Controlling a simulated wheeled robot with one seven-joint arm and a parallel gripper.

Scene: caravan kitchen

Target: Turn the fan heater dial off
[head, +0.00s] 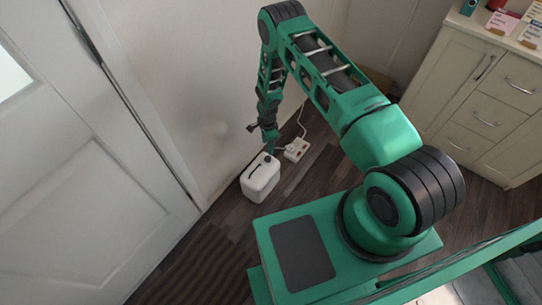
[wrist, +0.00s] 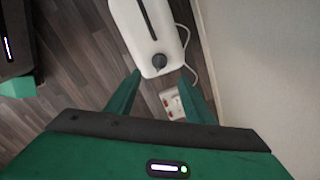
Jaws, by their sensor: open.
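The white fan heater (head: 259,179) stands on the floor close to the wall. Its dark slot and round dark dial (wrist: 159,62) show in the wrist view, where the heater (wrist: 133,25) fills the top middle. The dial is near the heater's end closest to my gripper; its setting is too small to read. My gripper (wrist: 160,77) is open and empty, its two green fingers on either side of the dial's line, tips just short of it in the picture. In the head view my gripper (head: 270,149) is over the heater's far end and hides part of it.
A white power strip (head: 296,149) with a cable lies on the floor beside the heater; it also shows between my fingers in the wrist view (wrist: 172,102). A white door (head: 80,170) is at left, cabinets with drawers (head: 485,105) at right.

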